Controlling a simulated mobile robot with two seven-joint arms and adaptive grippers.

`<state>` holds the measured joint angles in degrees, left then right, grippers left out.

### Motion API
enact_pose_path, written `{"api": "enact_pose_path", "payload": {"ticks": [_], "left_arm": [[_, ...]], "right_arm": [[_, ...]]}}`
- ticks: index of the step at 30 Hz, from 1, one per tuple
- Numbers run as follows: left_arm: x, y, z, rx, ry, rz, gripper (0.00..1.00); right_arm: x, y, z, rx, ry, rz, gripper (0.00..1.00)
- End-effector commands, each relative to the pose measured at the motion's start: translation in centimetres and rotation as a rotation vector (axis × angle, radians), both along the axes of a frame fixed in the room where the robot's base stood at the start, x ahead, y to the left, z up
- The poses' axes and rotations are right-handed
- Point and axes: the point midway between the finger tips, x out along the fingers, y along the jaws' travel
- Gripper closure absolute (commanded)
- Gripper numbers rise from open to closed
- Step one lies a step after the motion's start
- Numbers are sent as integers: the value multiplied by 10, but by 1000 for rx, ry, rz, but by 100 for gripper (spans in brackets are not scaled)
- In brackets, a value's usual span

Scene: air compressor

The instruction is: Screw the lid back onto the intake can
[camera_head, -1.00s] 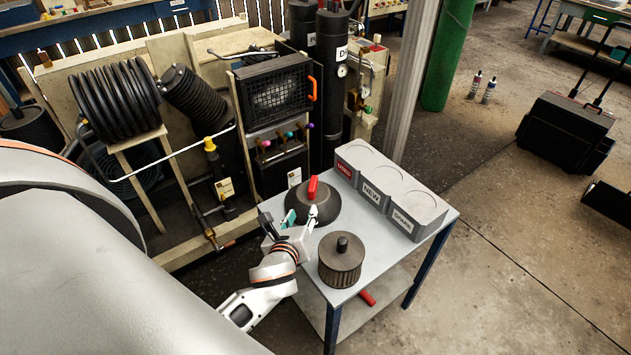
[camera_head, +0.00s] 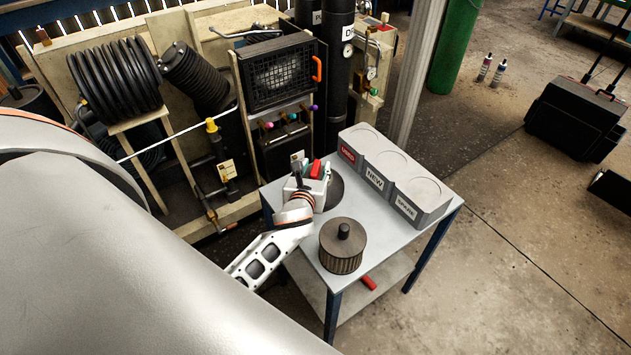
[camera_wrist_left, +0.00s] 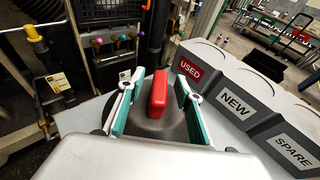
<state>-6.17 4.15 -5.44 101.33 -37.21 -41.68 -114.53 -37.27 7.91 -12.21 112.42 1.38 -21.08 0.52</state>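The lid (camera_head: 336,190) is a dark, round, domed piece with an upright red handle (camera_head: 316,169), lying on the small grey table. My left gripper (camera_head: 312,167) is over it and hides much of it in the head view. In the left wrist view the red handle (camera_wrist_left: 158,93) stands between my two teal-lined fingers, with a visible gap on each side; the dark lid (camera_wrist_left: 160,126) lies beneath. The fingers are open and do not hold the handle. I cannot make out the intake can for certain. My right gripper is not in view.
A round pleated filter (camera_head: 342,248) with a black knob stands on the table (camera_head: 385,245). A grey block (camera_head: 397,178) marked USED, NEW and SPARE has empty round recesses. A red object (camera_head: 369,283) lies on the lower shelf. Compressor equipment stands behind the table.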

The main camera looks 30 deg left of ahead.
Motion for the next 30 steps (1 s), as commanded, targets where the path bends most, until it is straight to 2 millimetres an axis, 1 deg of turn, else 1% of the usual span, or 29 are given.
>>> {"api": "enact_pose_path", "payload": {"ticks": [7, 8, 9, 11, 23, 26, 30], "left_arm": [[1, 0, -1, -2, 0, -1, 65], [1, 0, -1, -2, 0, -1, 73], [1, 0, -1, -2, 0, -1, 83], [1, 0, -1, -2, 0, -1, 99], [2, 0, 2, 0, -2, -1, 100], [2, 0, 8, -1, -4, -1, 100], [2, 0, 24, 0, -4, -2, 100]], "right_arm": [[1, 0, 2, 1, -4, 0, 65], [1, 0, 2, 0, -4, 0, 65], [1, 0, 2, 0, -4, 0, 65], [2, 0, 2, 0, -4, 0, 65], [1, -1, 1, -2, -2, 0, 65], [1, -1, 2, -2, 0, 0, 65], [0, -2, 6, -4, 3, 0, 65]]}}
